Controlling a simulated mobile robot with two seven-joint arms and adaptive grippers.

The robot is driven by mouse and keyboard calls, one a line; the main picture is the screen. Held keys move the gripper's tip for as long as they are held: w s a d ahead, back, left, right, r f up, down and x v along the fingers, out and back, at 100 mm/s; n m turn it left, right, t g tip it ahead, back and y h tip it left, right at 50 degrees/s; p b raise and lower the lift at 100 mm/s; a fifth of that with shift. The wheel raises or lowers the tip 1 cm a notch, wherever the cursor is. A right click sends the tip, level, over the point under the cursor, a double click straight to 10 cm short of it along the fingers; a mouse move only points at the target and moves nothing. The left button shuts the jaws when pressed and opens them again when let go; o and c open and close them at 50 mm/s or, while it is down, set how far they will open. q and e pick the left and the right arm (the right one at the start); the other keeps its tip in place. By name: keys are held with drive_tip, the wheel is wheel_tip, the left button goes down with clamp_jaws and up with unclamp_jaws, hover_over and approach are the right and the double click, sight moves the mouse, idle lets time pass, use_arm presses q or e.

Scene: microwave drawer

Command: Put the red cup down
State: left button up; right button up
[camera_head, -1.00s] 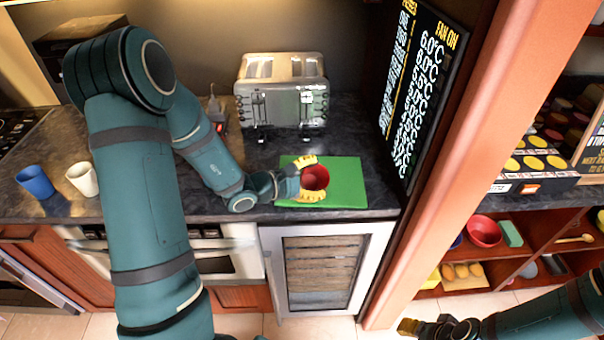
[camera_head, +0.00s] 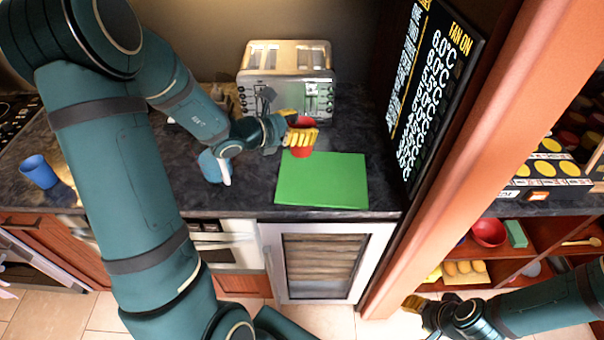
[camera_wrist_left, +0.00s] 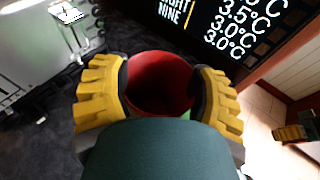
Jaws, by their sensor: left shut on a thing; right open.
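The red cup (camera_head: 303,151) is held upright in my left gripper (camera_head: 300,136), at the back edge of the green board (camera_head: 322,182) in the head view. Whether the cup touches the board or hangs above it I cannot tell. In the left wrist view the yellow fingers grip both sides of the cup (camera_wrist_left: 160,80), and its open mouth faces the camera. My right gripper (camera_head: 418,306) is at the lower right, low in front of the counter, well away from the cup; it is open and empty.
A silver toaster (camera_head: 287,75) stands behind the cup. A blue cup (camera_head: 39,172) stands at the left of the dark counter. A black menu board (camera_head: 428,90) and an orange post (camera_head: 480,140) bound the right side. Most of the green board is clear.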

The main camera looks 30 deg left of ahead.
use_arm(q)
wheel_tip(320, 180, down, 10)
drive_tip(key=shift+w+r+b, duration=0.1)
drive_tip(key=shift+r+b, duration=0.05)
drive_tip(key=shift+b, duration=0.6)
drive_tip(key=o, duration=1.3)
drive_tip(key=shift+c, duration=0.2)
drive_tip(key=shift+o, duration=0.2)
